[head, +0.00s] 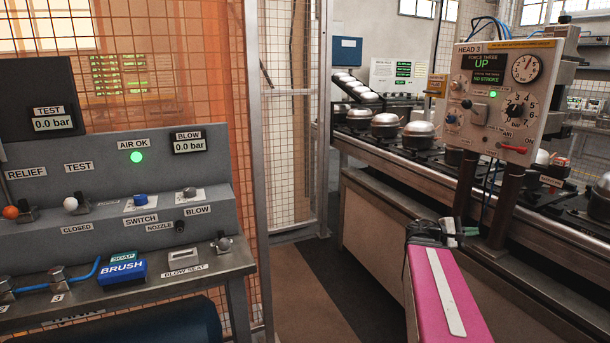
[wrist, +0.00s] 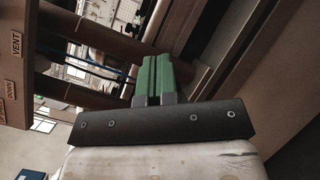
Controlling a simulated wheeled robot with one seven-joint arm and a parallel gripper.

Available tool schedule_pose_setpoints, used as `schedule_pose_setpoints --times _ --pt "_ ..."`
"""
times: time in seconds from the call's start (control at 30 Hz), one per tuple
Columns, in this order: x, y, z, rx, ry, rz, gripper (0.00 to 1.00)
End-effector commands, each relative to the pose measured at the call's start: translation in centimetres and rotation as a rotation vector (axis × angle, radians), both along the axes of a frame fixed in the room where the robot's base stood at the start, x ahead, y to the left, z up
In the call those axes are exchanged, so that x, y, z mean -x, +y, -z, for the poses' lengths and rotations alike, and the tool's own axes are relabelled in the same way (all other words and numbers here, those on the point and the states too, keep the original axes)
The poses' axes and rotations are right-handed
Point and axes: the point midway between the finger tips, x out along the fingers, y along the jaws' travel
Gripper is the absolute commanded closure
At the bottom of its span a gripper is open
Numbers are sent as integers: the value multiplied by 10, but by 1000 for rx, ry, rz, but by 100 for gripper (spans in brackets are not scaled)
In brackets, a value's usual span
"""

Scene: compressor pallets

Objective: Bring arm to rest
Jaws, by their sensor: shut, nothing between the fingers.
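My gripper (head: 462,232) shows in the head view at the end of my pink arm, at the lower right in front of the Head 3 station. In the wrist view my gripper (wrist: 160,77) has its two green fingers together, with nothing between them. The fingers appear apart from the station's dark posts (head: 507,200). The Head 3 panel (head: 506,95) stands above and beyond my gripper, with its display reading "UP" and "NO STROKE" and a green lamp lit.
A conveyor (head: 400,160) with several silver-domed compressors runs along the right. A grey test bench (head: 120,210) with switches and a blue brush block (head: 122,272) stands at the left. An orange mesh fence (head: 160,60) is behind it. Open floor (head: 315,295) lies between bench and conveyor.

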Motion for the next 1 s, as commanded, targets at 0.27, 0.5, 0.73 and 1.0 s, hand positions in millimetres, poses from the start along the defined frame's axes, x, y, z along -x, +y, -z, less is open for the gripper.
schedule_pose_setpoints --times 0.27,0.5,0.73,1.0 --pt "-5 71 107 -497 -221 7 100" --pt "-4 161 184 -922 -383 99 100" --pt "3 262 233 -1299 -501 264 100" --pt "10 333 250 -1540 -563 422 100"
